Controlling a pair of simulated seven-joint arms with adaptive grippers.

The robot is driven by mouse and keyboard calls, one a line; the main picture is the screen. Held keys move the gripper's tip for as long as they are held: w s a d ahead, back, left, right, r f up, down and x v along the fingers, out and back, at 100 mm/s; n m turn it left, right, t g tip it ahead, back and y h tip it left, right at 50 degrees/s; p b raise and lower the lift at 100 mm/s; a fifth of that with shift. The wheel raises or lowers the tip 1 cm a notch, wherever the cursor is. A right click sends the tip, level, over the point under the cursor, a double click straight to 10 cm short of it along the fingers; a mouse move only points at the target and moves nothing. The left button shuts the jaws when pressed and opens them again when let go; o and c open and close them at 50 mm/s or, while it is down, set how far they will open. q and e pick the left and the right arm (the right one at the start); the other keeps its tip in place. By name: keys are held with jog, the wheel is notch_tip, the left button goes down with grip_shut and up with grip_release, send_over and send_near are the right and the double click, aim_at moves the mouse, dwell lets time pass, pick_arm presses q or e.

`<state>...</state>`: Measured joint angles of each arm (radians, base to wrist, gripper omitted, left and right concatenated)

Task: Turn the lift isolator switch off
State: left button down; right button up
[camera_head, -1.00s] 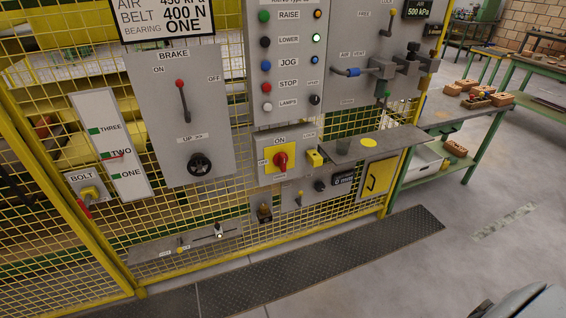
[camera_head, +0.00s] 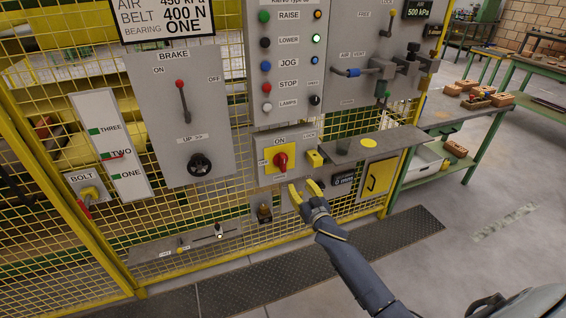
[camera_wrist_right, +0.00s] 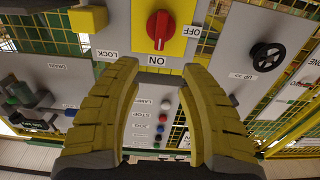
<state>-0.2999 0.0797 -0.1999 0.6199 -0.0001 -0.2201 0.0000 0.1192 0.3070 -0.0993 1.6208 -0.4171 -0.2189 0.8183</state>
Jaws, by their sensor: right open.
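The isolator switch is a red rotary knob (camera_head: 281,160) on a yellow plate (camera_head: 270,150) on a grey box. Labels read ON above it, OFF at its left and LOCK at its right. In the right wrist view, which is upside down, the red knob (camera_wrist_right: 159,27) stands upright with its white mark toward ON. My right gripper (camera_head: 305,188) is open and empty just below and to the right of the knob, apart from it. Its yellow fingers (camera_wrist_right: 157,68) spread below the knob in the wrist view. My left gripper is not seen.
A yellow block (camera_head: 314,158) sits right of the knob, beside a grey shelf (camera_head: 372,146). The brake panel (camera_head: 180,120) with a handwheel (camera_head: 200,164) is at the left. A button panel (camera_head: 288,60) is above. A small padlock-like item (camera_head: 264,212) hangs below.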

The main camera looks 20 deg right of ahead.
aim_at(284, 164)
jog(key=w, duration=1.7)
jog(key=shift+w+d, duration=0.15)
jog(key=shift+w, duration=0.05)
grip_shut()
